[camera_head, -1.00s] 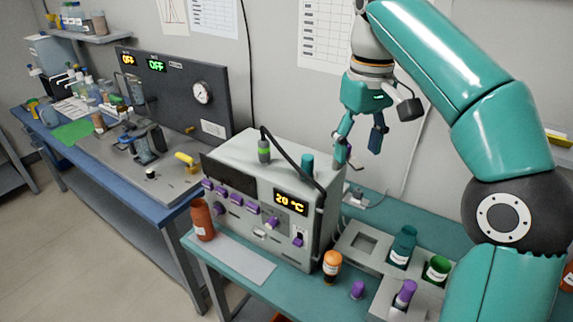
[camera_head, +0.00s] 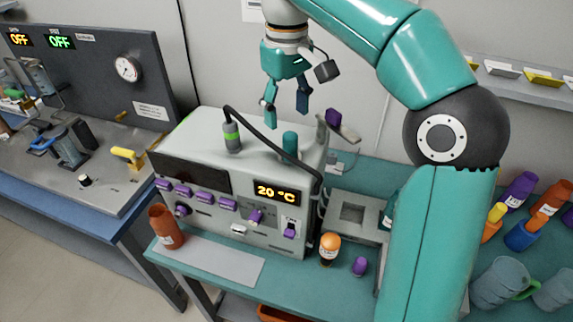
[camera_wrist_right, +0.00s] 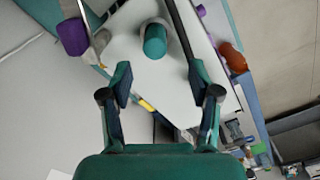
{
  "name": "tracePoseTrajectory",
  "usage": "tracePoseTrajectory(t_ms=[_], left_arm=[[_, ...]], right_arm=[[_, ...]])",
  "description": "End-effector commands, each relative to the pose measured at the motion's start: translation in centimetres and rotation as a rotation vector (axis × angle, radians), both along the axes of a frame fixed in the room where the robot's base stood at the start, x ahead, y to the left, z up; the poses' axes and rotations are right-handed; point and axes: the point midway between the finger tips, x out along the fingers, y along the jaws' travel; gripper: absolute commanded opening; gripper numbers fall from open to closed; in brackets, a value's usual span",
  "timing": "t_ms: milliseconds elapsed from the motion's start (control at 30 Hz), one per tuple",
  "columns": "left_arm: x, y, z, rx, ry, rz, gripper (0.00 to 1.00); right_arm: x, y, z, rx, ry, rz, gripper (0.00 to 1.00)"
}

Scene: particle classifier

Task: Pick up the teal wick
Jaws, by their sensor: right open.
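The teal wick (camera_head: 290,143) is a short upright cylinder on the top of the grey instrument (camera_head: 225,165) that reads 20 °C. In the right wrist view the teal wick (camera_wrist_right: 155,42) stands beyond my fingertips, roughly centred between them. My right gripper (camera_head: 287,112) is open and empty, fingers pointing down, and appears just above the wick in the head view. It also shows in the right wrist view (camera_wrist_right: 158,75), with a gap between the fingers and nothing in it. My left gripper is not in view.
A grey-green probe (camera_head: 232,137) with a black cable stands left of the wick; the cable runs close past it. A purple-tipped part (camera_head: 333,117) sits at the instrument's right. An orange-capped bottle (camera_head: 330,248) and purple cap (camera_head: 359,266) stand in front.

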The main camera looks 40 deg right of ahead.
Motion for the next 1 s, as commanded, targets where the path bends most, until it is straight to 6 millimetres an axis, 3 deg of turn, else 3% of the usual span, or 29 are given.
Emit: tracePoseTrajectory(t_ms=[100, 467, 733, 1000], left_arm=[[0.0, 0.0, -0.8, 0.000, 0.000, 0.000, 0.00], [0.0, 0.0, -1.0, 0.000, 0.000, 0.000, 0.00], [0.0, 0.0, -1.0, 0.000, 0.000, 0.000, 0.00], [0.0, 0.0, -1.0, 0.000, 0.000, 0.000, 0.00]], right_arm=[[-0.1, -0.1, -2.5, 0.000, 0.003, -0.001, 0.62], [0.0, -0.2, -5.1, 0.000, 0.001, -0.002, 0.62], [0.2, -0.7, -8.8, 0.000, 0.002, -0.002, 0.62], [0.2, -0.7, -9.6, 0.000, -0.001, -0.002, 0.62]])
